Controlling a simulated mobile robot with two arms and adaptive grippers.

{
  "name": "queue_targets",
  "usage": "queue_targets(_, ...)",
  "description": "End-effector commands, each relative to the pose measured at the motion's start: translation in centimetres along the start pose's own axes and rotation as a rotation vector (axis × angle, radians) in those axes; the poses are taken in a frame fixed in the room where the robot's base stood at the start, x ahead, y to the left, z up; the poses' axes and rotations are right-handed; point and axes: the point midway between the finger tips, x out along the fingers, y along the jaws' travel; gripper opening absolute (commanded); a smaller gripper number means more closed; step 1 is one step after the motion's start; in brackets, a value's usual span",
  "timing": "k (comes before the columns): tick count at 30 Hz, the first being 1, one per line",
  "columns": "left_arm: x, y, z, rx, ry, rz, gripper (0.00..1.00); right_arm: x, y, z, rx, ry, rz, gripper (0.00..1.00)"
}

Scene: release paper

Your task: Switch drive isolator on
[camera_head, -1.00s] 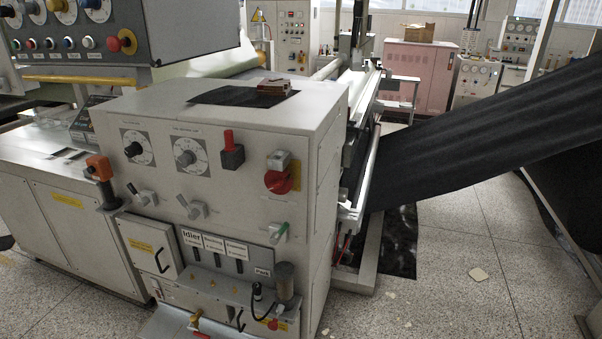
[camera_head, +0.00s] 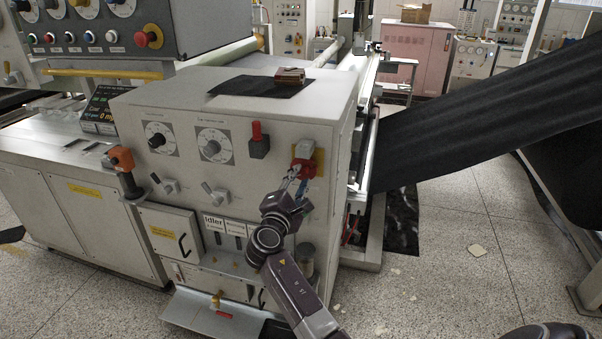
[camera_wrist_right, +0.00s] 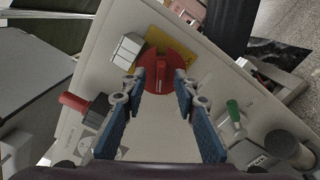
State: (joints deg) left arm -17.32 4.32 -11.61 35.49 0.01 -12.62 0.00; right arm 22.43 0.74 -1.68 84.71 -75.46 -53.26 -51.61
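The drive isolator is a red rotary switch (camera_wrist_right: 158,64) on a yellow plate (camera_wrist_right: 183,57), on the sloping front of the grey cabinet. It also shows in the head view as a red knob (camera_head: 307,169), partly hidden by my right gripper (camera_head: 293,182). In the right wrist view my right gripper (camera_wrist_right: 161,82) is open, its blue fingers apart, with the tips either side of the knob's raised handle. I cannot tell whether they touch it. My left gripper is not in view.
A grey-white block (camera_wrist_right: 127,50) sits beside the switch. A red-capped lever (camera_head: 257,133) is to its left, and a green-tipped toggle (camera_wrist_right: 232,110) is nearby. Dials and toggles cover the cabinet front (camera_head: 235,178). Black sheet material (camera_head: 480,110) runs off to the right.

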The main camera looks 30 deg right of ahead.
Motion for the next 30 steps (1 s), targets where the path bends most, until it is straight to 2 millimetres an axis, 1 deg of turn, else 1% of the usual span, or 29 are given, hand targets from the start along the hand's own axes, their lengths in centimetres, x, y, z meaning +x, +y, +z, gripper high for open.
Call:
queue_targets(1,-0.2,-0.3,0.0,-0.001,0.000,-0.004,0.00,0.7,0.1,0.0,-0.003,0.000,0.000,0.28)
queue_targets(3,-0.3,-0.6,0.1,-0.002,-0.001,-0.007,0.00,1.4,0.1,0.0,-0.002,0.000,0.000,0.28)
queue_targets(6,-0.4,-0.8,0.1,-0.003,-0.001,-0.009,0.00,2.0,0.0,-0.1,-0.001,0.001,0.000,0.28)
queue_targets(15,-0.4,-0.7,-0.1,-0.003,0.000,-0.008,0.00,2.2,-0.1,-0.1,0.001,0.002,-0.001,0.28)
queue_targets(21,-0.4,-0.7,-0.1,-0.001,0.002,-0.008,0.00,2.2,-0.1,-0.1,0.001,0.002,-0.001,0.06)
queue_targets(23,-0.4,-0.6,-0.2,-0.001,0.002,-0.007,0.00,2.2,-0.1,-0.1,0.001,0.002,-0.001,0.00)
queue_targets(30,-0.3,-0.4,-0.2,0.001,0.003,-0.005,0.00,2.2,-0.1,-0.1,0.005,0.003,-0.001,0.00)
